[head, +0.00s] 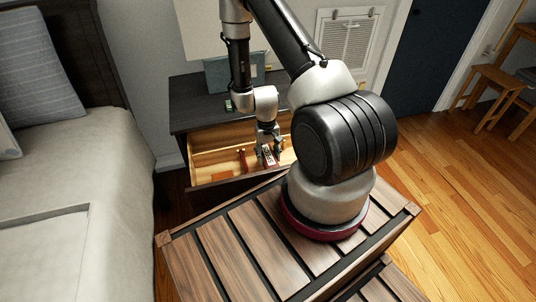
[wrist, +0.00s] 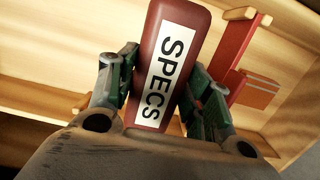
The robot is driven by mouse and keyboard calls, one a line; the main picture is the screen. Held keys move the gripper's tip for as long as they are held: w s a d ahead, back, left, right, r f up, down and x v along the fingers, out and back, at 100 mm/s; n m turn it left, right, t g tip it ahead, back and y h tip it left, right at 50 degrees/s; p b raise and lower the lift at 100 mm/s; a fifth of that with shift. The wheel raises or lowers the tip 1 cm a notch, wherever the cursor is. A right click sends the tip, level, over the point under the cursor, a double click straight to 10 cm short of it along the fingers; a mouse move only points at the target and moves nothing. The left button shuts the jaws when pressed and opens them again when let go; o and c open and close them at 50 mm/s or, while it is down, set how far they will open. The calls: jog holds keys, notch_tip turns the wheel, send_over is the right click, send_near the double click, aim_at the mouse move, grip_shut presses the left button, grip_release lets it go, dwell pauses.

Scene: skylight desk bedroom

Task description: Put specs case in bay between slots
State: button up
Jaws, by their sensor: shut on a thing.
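The specs case (wrist: 176,28) is dark red with rounded edges and a white label reading SPECS. My gripper (wrist: 163,72) is shut on it, with one green-and-dark finger pad on each side. In the head view, my gripper (head: 269,143) points down into the open drawer (head: 208,177), and the case (head: 267,154) shows small between the fingers. A red slotted divider (wrist: 238,62) stands to the right of the case in the wrist view. In the head view, a red upright (head: 242,161) stands left of the case. Whether the case touches the drawer floor cannot be told.
An orange-brown flat piece (wrist: 258,90) is beyond the red divider. The drawer belongs to a dark nightstand (head: 188,104), with a grey-green upright object (head: 220,76) on top. The bed (head: 75,190) is at left. Open wooden floor (head: 455,190) lies at right.

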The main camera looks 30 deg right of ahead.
jog(key=shift+f, duration=3)
dwell(1.2)
jog(key=o, duration=1.1)
jog(key=c, duration=0.3)
jog(key=shift+r, duration=0.1)
jog(key=shift+r, duration=5.65)
